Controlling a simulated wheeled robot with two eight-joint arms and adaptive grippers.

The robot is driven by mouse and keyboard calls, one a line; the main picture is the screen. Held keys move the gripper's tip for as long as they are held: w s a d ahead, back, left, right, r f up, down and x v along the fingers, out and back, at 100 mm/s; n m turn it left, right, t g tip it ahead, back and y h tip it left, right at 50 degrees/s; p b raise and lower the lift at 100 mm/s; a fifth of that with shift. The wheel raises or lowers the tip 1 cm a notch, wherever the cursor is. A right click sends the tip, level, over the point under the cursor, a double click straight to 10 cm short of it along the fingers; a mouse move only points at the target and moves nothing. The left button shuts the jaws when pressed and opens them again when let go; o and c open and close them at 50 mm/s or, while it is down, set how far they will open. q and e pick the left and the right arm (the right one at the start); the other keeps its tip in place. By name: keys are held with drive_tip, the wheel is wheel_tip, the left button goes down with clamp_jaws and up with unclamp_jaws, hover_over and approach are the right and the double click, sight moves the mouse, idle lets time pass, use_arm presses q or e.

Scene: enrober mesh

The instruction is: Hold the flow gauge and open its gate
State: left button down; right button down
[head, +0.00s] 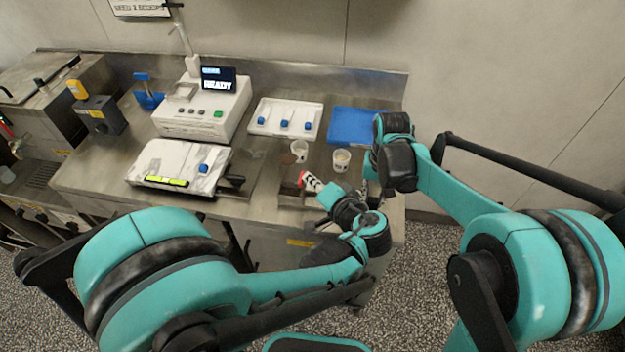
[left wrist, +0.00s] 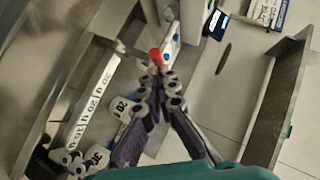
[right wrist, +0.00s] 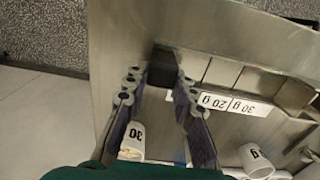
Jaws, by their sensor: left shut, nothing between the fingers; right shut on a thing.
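My right gripper (right wrist: 160,88) is shut on a dark block (right wrist: 163,62), which shows between its fingertips in the right wrist view. I cannot tell for sure whether this block is part of the flow gauge; my arm covers the spot in the head view. My left gripper (left wrist: 158,78) is shut and empty. A small red piece (left wrist: 155,57) shows right at its fingertips, and also in the head view (head: 302,177). I cannot tell whether they touch or whether the red piece is the gate. The gauge's body is not clearly made out.
White cups (head: 341,160) stand on the steel bench (head: 100,165) by my grippers, near labels (right wrist: 235,104) in grams. Behind are a white tray (head: 262,117) with blue knobs and a blue mat (head: 350,125). A white slab (head: 150,160) and a READY machine (head: 205,110) are left.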

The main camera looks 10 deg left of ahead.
use_arm(q)
drive_tip(key=shift+a+r+n+h, duration=0.15)
drive_tip(key=shift+a+n+h, duration=0.25)
drive_tip(key=shift+a, duration=0.1)
drive_tip(key=a+n+g+h, duration=0.1)
drive_tip(key=a+h, duration=0.1)
drive_tip(key=shift+a+r+n+h, duration=0.1)
drive_tip(key=shift+a+n+h, duration=0.1)
drive_tip(key=shift+n+h, duration=0.1)
drive_tip(key=a+n+h, duration=0.1)
drive_tip(key=a+h, duration=0.1)
drive_tip(key=a+f+n+h, duration=0.1)
drive_tip(key=h, duration=0.1)
drive_tip(key=shift+w+a+f+g, duration=0.15)
drive_tip(key=shift+w+a+g, duration=0.05)
drive_tip(key=shift+a+g, duration=0.15)
idle(0.3)
